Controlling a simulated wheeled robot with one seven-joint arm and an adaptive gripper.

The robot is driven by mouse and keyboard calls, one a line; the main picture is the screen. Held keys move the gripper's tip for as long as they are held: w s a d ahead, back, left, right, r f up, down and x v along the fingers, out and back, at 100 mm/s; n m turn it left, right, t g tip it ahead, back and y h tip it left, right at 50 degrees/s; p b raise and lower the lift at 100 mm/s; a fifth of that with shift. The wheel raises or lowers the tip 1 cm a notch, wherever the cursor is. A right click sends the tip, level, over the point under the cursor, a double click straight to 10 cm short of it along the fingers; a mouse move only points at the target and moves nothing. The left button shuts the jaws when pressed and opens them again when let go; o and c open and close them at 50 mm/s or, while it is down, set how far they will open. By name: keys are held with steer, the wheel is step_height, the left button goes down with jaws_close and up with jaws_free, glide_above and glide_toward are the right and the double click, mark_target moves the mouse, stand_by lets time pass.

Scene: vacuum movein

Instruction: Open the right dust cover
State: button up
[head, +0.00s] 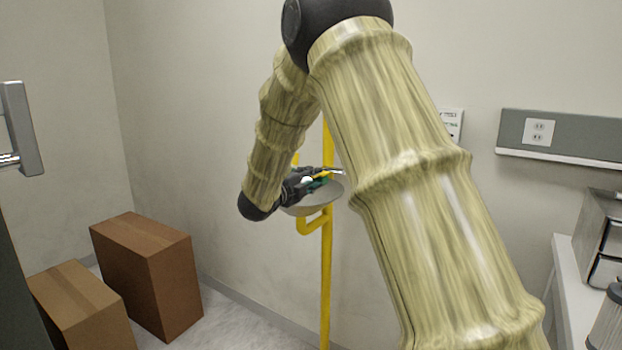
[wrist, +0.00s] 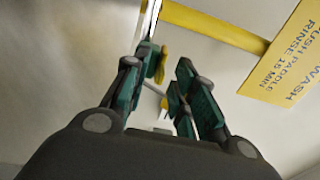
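The eyewash station has a grey bowl (head: 318,200) on a yellow pole (head: 326,285). My gripper (head: 322,179) is over the bowl, at its rim. In the wrist view my gripper's green fingers (wrist: 169,75) are partly open with a gap between them. A small yellow piece (wrist: 161,66), perhaps a dust cover, shows in the gap close to the left finger; I cannot tell whether they touch. Another yellow bit (wrist: 166,103) shows lower between the fingers. Which one is the right dust cover is unclear, and my arm hides part of the station.
A yellow sign (wrist: 283,62) and a yellow pipe (wrist: 212,24) are beyond the fingers in the wrist view. Two cardboard boxes (head: 148,275) (head: 80,310) stand on the floor at left. A white counter (head: 575,290) with metal equipment is at right. A wall outlet panel (head: 575,137) is above it.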

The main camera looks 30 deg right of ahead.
steer(key=shift+w+d, duration=0.1)
steer(key=shift+d, duration=0.15)
jaws_close()
steer(key=shift+r+p, duration=0.2)
steer(key=shift+p, duration=0.1)
